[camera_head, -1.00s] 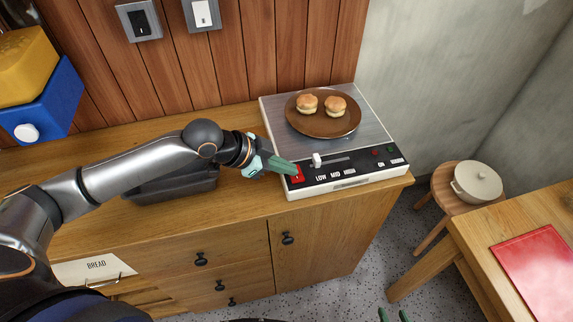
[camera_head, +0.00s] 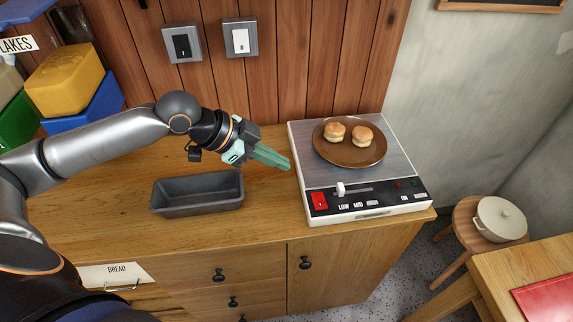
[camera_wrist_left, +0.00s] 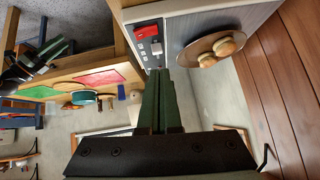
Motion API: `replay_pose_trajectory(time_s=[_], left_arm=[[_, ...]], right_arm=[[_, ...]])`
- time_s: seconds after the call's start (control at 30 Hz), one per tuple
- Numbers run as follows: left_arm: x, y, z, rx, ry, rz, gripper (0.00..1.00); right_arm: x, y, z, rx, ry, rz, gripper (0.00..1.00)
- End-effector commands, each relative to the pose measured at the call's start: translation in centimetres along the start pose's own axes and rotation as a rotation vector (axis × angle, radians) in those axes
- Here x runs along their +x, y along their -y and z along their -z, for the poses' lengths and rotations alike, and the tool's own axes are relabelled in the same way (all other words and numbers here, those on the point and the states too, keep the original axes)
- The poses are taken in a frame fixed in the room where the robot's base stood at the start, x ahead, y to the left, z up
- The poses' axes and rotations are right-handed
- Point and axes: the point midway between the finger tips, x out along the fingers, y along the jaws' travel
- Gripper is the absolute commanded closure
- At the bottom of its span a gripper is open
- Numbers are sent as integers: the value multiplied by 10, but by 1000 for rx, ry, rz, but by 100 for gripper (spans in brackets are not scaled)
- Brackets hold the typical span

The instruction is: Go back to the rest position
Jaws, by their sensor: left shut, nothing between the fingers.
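My left gripper (camera_head: 272,158) is shut and empty. Its green fingers are together, raised just left of the white hot plate (camera_head: 368,216) and apart from it. In the left wrist view the shut fingers (camera_wrist_left: 161,105) point at the hot plate. The hot plate has a red switch (camera_head: 319,201) and a white slider (camera_head: 340,189) at its front. A brown plate (camera_head: 350,156) with two filled buns (camera_head: 362,137) sits on it. In the left wrist view, part of my right gripper (camera_wrist_left: 48,50) shows at the left; its finger gap is unclear.
A dark loaf tin (camera_head: 197,207) stands on the wooden counter (camera_head: 265,215), below my left forearm. Blue, yellow and green boxes are at the far left. Two wall switches (camera_head: 240,38) are above. A stool with a lidded pot (camera_head: 499,219) and a table stand at the right.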

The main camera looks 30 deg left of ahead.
Motion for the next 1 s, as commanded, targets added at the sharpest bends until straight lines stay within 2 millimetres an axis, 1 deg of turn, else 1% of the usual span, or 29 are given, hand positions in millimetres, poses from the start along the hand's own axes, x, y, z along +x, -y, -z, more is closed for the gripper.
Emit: replay_pose_trajectory(time_s=[0.47,0.57,0.67,0.83,0.9,1.0], left_arm=[[0,0,0,-1,0,-1,100],[3,-4,-1,0,2,-7,100],[17,-21,-7,4,13,-27,100],[54,-71,-25,-14,44,-46,100],[66,-89,-34,-50,63,-29,100],[75,-110,-51,-133,99,16,100]], right_arm=[[0,0,1,0,-1,0,52],[0,0,1,0,-1,0,52],[0,0,1,-1,-1,0,52],[0,0,1,-1,-2,0,52],[0,0,1,-1,-2,0,52],[0,0,1,-1,-2,0,52]])
